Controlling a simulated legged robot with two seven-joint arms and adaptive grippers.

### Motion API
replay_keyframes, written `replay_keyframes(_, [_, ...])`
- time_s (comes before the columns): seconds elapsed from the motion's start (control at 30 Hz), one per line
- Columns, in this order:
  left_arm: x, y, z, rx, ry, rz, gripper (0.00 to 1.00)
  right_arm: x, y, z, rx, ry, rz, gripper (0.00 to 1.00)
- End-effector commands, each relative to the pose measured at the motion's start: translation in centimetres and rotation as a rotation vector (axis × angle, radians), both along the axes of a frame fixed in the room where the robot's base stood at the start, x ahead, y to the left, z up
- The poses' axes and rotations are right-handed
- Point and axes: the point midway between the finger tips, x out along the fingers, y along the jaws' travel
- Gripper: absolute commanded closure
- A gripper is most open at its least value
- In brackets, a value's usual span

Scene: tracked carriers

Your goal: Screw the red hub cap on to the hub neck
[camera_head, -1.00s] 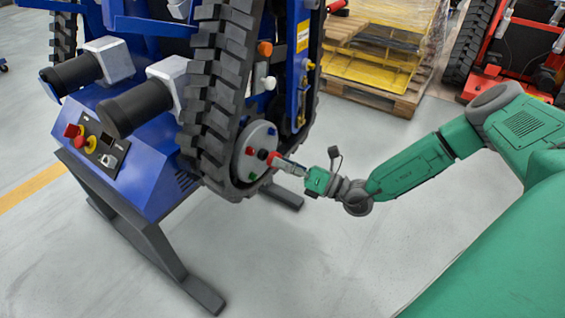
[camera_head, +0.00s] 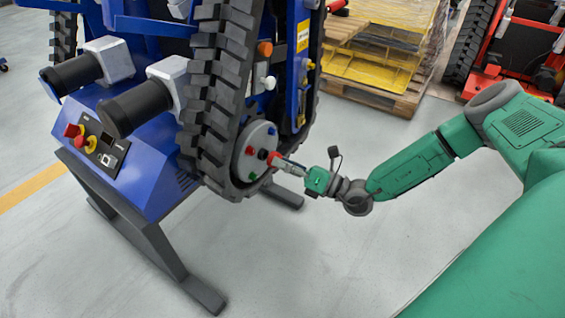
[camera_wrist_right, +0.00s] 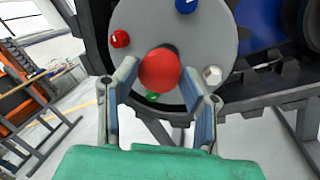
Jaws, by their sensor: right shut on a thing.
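The red hub cap (camera_wrist_right: 160,69) is between the fingers of my right gripper (camera_wrist_right: 161,84), which is shut on it. In the head view the red cap (camera_head: 273,158) is at the tip of my right gripper (camera_head: 281,162), in front of the grey hub disc (camera_head: 244,165). A dark round hub neck (camera_head: 262,154) shows just left of the cap. In the wrist view the dark neck (camera_wrist_right: 171,49) shows partly behind the cap; I cannot tell whether they touch. The grey disc (camera_wrist_right: 205,55) lies behind. My left gripper is not in view.
Coloured knobs sit around the disc: red (camera_wrist_right: 119,39), blue (camera_wrist_right: 186,5), white (camera_wrist_right: 212,74) and green (camera_wrist_right: 152,97). The black rubber track (camera_head: 214,90) runs around the blue carrier. Yellow pallets (camera_head: 380,70) stand behind. Floor below my right arm is clear.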

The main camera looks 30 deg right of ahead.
Motion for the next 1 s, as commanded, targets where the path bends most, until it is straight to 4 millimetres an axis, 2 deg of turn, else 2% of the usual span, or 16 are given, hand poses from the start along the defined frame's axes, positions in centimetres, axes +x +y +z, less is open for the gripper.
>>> replay_keyframes(1.0, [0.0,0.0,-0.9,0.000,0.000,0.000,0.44,2.3,1.0,0.0,0.000,-0.002,0.000,0.93])
